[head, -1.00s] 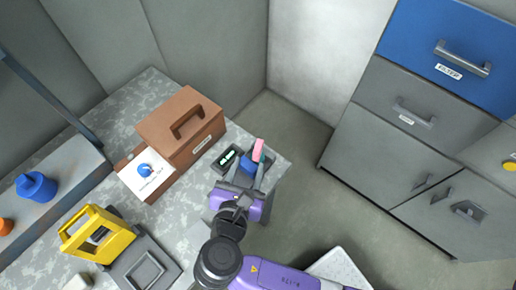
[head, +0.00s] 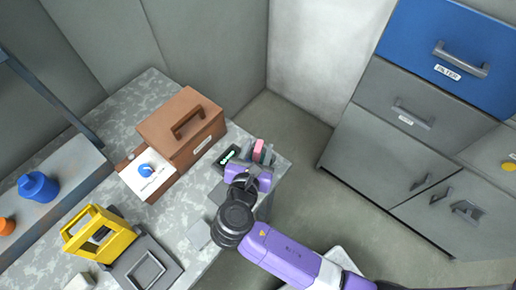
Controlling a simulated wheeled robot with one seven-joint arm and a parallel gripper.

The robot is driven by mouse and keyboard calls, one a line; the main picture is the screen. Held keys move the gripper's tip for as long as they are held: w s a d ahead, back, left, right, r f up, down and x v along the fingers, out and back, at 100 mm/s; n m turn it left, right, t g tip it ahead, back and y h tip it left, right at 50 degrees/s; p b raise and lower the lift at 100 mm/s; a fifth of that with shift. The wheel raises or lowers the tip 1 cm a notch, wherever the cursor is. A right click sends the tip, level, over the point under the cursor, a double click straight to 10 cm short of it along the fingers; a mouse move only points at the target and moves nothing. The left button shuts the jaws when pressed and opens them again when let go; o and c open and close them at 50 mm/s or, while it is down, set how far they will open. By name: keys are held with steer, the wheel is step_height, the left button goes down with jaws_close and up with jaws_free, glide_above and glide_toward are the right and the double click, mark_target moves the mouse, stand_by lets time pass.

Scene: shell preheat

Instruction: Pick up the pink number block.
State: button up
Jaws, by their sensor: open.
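The pink number block (head: 258,147) is at the right end of the speckled counter (head: 200,220), beside a small dark display (head: 228,156). My gripper (head: 260,154) is open and sits over this end of the counter, seen from above and behind. Its grey fingers reach to the block, close to its sides. I cannot tell whether they touch it. The block's lower part and any number on it are hidden by my gripper.
A brown box with a handle (head: 182,128) stands left of the block, with a white panel and blue knob (head: 146,170) at its front. A yellow frame (head: 92,235) stands at the lower left. Drawers and cabinets (head: 430,110) are at the right. Open floor lies between.

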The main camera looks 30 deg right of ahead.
jaws_close()
steer(key=shift+r, duration=0.1)
